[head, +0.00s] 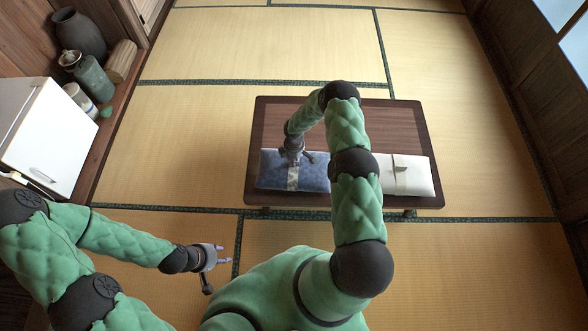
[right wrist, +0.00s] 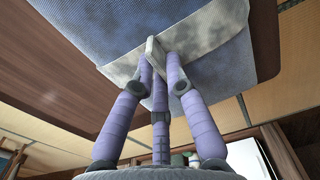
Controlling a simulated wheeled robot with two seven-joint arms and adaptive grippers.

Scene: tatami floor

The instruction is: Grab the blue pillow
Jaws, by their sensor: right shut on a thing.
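The blue pillow (head: 316,176) lies on the left half of a low dark table, with a pale patterned band around its middle. It also fills the top of the right wrist view (right wrist: 215,20). My right gripper (head: 295,160) reaches down onto it from above. In the right wrist view its purple fingers (right wrist: 158,72) are closed on a raised pale fold of the band on the pillow. My left gripper (head: 221,259) is low over the tatami, left of the table, empty, with its fingers apart.
A white pillow (head: 418,176) with a pale band lies beside the blue one, partly behind my right arm. The low table (head: 400,122) is otherwise bare. A white cabinet (head: 45,130) and several jars stand at the left wall. Tatami around the table is clear.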

